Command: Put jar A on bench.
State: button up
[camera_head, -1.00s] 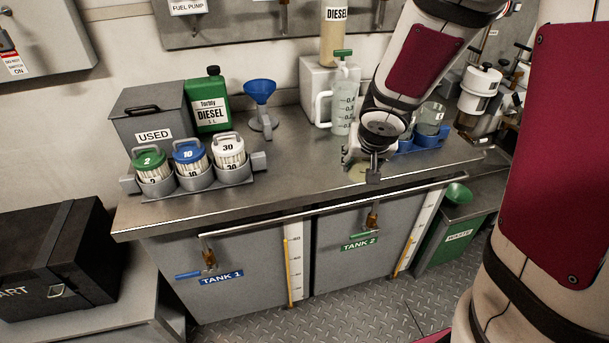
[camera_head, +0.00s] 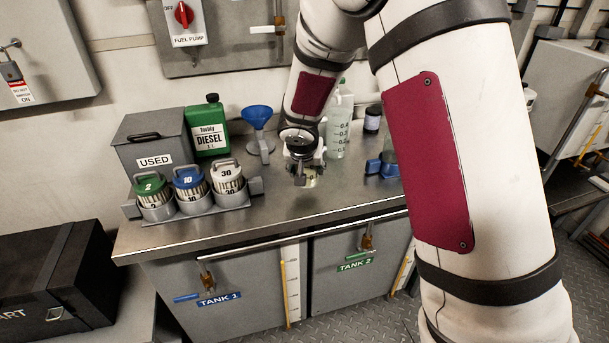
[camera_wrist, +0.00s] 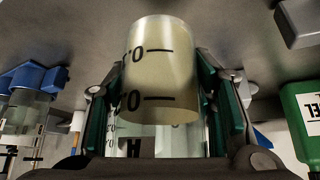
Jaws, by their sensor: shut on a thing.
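My gripper (camera_head: 303,178) is over the middle of the bench (camera_head: 270,208), to the right of the blue funnel. In the wrist view, my gripper (camera_wrist: 168,90) is shut on a clear jar (camera_wrist: 160,65) with black graduation marks and pale yellowish liquid. The green-padded fingers press on both sides of it. Part of a dark letter shows low on the jar, too cut off to read surely. The jar is mostly hidden in the head view. I cannot tell whether it touches the bench.
A blue funnel (camera_head: 258,120) on a stand, a filter rack (camera_head: 215,206) and a green diesel can (camera_head: 208,130) stand left. A graduated jug (camera_head: 338,130) is behind. A blue holder (camera_head: 376,166) is right, partly behind my arm. The bench front is clear.

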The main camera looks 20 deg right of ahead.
jog(key=shift+w+a, duration=0.3)
jog(key=shift+w, duration=0.05)
jog(key=shift+f+b, duration=0.6)
jog(key=shift+f, duration=1.2)
jog(key=shift+f, duration=0.15)
jog(key=o, duration=1.5)
jog(key=shift+c, duration=0.2)
jog(key=shift+r, duration=0.2)
jog(key=p+v, duration=0.2)
jog(key=v, duration=1)
